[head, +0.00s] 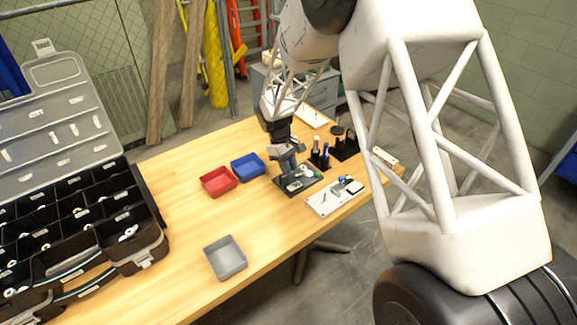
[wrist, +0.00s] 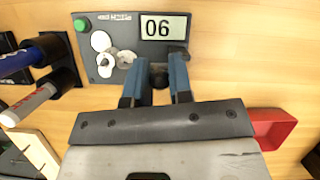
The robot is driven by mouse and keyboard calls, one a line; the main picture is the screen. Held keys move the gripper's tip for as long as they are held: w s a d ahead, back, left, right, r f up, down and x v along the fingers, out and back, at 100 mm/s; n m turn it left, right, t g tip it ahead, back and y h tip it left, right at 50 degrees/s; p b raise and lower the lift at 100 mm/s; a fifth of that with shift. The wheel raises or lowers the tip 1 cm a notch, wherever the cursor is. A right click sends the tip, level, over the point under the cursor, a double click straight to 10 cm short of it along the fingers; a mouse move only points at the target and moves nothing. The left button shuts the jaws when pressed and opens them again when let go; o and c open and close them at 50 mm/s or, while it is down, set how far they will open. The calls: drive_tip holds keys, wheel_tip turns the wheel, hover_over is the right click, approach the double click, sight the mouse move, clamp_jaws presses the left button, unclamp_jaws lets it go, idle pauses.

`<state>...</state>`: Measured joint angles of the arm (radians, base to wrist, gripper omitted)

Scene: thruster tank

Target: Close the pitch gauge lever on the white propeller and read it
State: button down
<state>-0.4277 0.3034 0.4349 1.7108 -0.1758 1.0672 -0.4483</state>
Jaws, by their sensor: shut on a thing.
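The pitch gauge (wrist: 150,22) is a dark plate with a green button (wrist: 81,26) and a lit display (wrist: 163,27). Its digits look like 06 in the wrist view, or 90 if the view is upside down. A small white propeller (wrist: 125,58) sits at the gauge's lower left corner, near a white disc (wrist: 101,41). My gripper (wrist: 158,68) has its blue fingers shut on a small dark piece at the gauge's edge, seemingly the lever, mostly hidden between them. In the head view my gripper (head: 287,162) is over the gauge (head: 306,182).
Red (head: 218,181), blue (head: 248,167) and grey (head: 226,258) trays stand on the wooden table. A white board (head: 322,203) with small items lies right of the gauge. Markers (wrist: 35,100) stand close by in dark holders. A compartment case (head: 150,245) fills the left. The table's middle is clear.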

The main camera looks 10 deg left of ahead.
drive_tip(key=shift+s+a+r+m+t+h, duration=0.15)
drive_tip(key=shift+s+a+m+t+h, duration=0.15)
drive_tip(key=shift+t+h, duration=0.45)
drive_tip(key=shift+s+a+r+m+t+h, duration=0.1)
drive_tip(key=shift+s+a+m+t+h, duration=0.2)
drive_tip(key=shift+t+h, duration=0.4)
drive_tip(key=c, duration=1)
unclamp_jaws()
drive_tip(key=shift+c, duration=0.2)
drive_tip(key=shift+a+r, duration=0.1)
drive_tip(key=v, duration=0.7)
drive_tip(key=shift+a+r, duration=0.15)
drive_tip(key=shift+r, duration=0.05)
